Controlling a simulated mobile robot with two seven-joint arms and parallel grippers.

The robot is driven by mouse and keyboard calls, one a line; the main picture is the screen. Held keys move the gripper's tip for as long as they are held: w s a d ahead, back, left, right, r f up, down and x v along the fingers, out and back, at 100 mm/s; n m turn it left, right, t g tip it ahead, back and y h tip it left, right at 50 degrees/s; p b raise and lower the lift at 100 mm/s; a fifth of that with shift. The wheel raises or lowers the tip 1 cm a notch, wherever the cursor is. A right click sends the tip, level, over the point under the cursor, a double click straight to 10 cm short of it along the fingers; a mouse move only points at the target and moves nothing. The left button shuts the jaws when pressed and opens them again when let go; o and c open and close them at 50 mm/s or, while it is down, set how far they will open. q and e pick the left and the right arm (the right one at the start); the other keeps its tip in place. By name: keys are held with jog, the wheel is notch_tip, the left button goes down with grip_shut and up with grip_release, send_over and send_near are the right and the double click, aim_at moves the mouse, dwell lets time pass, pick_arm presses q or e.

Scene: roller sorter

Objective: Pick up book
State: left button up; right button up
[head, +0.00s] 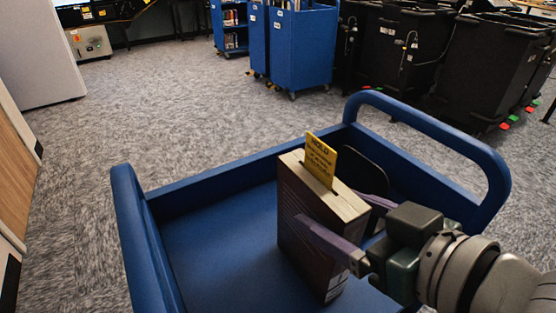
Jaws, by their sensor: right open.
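A thick book (305,235) with a dark purple-brown cover stands upright in the blue cart tray (205,240). A yellow slip (320,158) marked "HOLD" sticks up from its pages. My right gripper (328,205) comes in from the right and is open, with its fingers around the book. One purple finger lies across the near cover; the other goes behind the book, and its tip is hidden. I cannot tell whether either finger touches it. My left gripper is not in view.
The cart has a raised blue handle (430,130) at the right and another raised end (140,235) at the left. A dark panel-like thing (368,165) is just behind the book. The tray's left part is empty. Blue book carts (300,50) and black bins (490,75) stand beyond.

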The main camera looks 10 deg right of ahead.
jog(key=shift+w+a+f+b, duration=0.15)
jog(key=shift+w+a+f, duration=0.25)
jog(key=shift+w, duration=0.2)
jog(key=shift+w+a+f+b, duration=0.15)
jog(key=shift+w+a+f, duration=0.15)
jog(key=shift+w+f, duration=0.2)
jog(key=shift+w+a, duration=0.1)
jog(key=shift+w, duration=0.35)
grip_shut()
